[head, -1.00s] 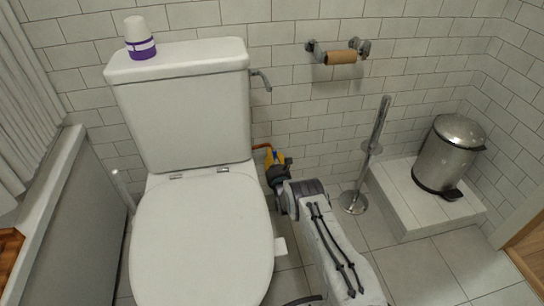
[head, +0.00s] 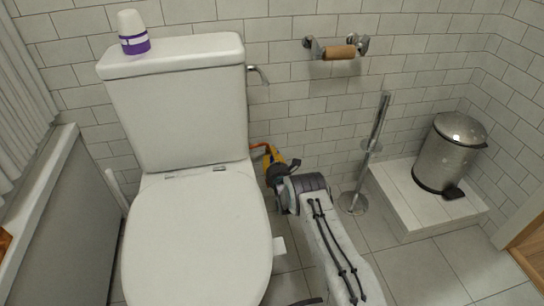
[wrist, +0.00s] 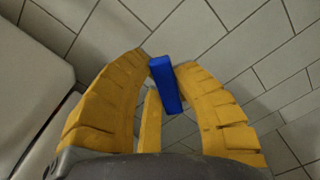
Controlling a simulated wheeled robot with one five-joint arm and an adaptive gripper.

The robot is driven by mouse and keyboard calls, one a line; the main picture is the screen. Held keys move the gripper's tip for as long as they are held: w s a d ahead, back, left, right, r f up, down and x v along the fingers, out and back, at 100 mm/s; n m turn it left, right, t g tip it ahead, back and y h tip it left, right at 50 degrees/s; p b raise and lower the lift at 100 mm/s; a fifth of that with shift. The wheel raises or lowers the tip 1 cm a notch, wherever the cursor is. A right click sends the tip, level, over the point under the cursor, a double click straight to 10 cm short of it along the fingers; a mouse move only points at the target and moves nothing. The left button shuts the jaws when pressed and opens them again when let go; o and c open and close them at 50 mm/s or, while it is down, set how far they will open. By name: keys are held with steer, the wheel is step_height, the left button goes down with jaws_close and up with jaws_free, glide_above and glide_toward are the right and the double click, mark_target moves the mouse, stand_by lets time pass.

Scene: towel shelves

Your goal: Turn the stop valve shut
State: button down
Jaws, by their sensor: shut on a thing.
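The stop valve's blue handle (wrist: 166,85) shows in the wrist view between the tips of my gripper's yellow fingers. My gripper (wrist: 161,64) is shut on this handle, with a fingertip at each side of it. In the head view my gripper (head: 279,165) reaches down beside the toilet, to the right of the tank near the wall. An orange-brown pipe (head: 259,146) shows just above and left of the fingers. The valve body and the blue handle are hidden there behind my gripper.
The toilet (head: 195,225) stands close on the left of my arm. A chrome stand (head: 371,155) is to the right. A steel pedal bin (head: 451,155) sits on a tiled step (head: 425,205). A paper roll holder (head: 337,50) is on the wall above.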

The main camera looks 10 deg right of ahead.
steer(key=shift+a+f, duration=0.1)
steer(key=c, duration=0.9)
jaws_free()
steer(key=shift+c, duration=0.2)
steer(key=s, duration=1.2)
